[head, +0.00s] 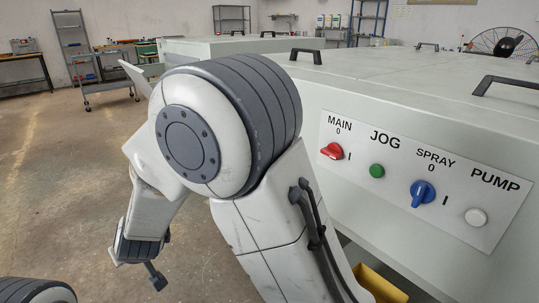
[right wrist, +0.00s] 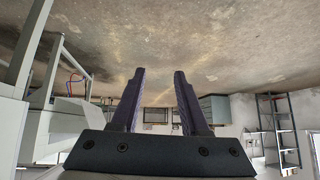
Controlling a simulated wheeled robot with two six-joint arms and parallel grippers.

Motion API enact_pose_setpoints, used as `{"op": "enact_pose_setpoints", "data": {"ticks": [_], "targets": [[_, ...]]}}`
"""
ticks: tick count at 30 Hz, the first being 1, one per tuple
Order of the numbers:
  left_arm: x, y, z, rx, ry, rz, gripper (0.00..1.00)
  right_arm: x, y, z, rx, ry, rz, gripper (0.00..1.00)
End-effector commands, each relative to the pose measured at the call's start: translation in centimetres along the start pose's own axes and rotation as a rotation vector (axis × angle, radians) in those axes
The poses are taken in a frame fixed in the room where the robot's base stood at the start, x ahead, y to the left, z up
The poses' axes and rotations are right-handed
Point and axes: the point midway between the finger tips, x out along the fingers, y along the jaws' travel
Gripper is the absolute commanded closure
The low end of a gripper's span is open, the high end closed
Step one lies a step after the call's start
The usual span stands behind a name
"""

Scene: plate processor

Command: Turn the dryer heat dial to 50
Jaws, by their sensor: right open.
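No dryer heat dial can be made out in either view. A control panel (head: 400,205) on the large pale machine at right carries MAIN, JOG, SPRAY and PUMP labels. It has a red MAIN knob (head: 332,151), a green JOG button (head: 376,171), a blue SPRAY knob (head: 424,194) and a white PUMP button (head: 476,217). My right arm fills the middle of the head view, its far end low at left, apart from the panel. In the right wrist view my right gripper (right wrist: 159,73) is open, with nothing between its fingers. My left gripper is out of view.
The pale machine (head: 400,85) has black handles on top and fills the right side. A yellow bin (head: 381,287) shows low beside it. A wheeled shelf rack (head: 75,60) stands at the back left. The concrete floor at left is mostly clear. The wrist picture is upside down.

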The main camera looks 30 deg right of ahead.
Motion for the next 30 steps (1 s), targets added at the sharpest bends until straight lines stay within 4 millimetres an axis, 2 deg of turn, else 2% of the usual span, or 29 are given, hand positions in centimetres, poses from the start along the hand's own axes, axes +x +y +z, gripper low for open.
{"op": "enact_pose_setpoints", "data": {"ticks": [1, 2, 3, 5, 6, 9, 12, 15, 19, 23, 30], "targets": [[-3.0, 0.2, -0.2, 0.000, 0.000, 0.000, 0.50, 0.6, 3.4, -2.9, 0.030, 0.049, 0.125, 0.55], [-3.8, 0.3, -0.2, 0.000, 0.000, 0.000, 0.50, 1.2, 5.7, -4.0, 0.043, 0.082, 0.210, 0.55], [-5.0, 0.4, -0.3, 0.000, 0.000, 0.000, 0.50, 1.6, 9.0, -5.1, 0.053, 0.114, 0.333, 0.55], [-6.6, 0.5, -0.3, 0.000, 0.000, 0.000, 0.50, 1.6, 14.1, -5.8, 0.059, 0.138, 0.532, 0.55], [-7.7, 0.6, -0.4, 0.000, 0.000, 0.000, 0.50, 1.0, 17.4, -5.7, 0.054, 0.137, 0.672, 0.55], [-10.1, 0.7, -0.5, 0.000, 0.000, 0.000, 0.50, -1.8, 24.3, -4.0, 0.021, 0.075, 1.011, 0.55], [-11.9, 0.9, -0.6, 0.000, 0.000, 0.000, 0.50, -5.5, 28.6, -1.6, -0.031, -0.037, 1.298, 0.55], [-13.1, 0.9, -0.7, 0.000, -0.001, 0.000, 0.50, -8.8, 30.6, 0.5, -0.080, -0.156, 1.502, 0.55], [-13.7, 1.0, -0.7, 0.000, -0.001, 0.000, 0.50, -11.2, 31.5, 2.0, -0.121, -0.262, 1.645, 0.55], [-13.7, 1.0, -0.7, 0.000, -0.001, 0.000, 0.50, -12.0, 32.4, 2.6, -0.132, -0.294, 1.687, 0.55], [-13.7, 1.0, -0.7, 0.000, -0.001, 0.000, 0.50, -12.6, 36.5, 3.0, -0.130, -0.294, 1.688, 0.55]]}}
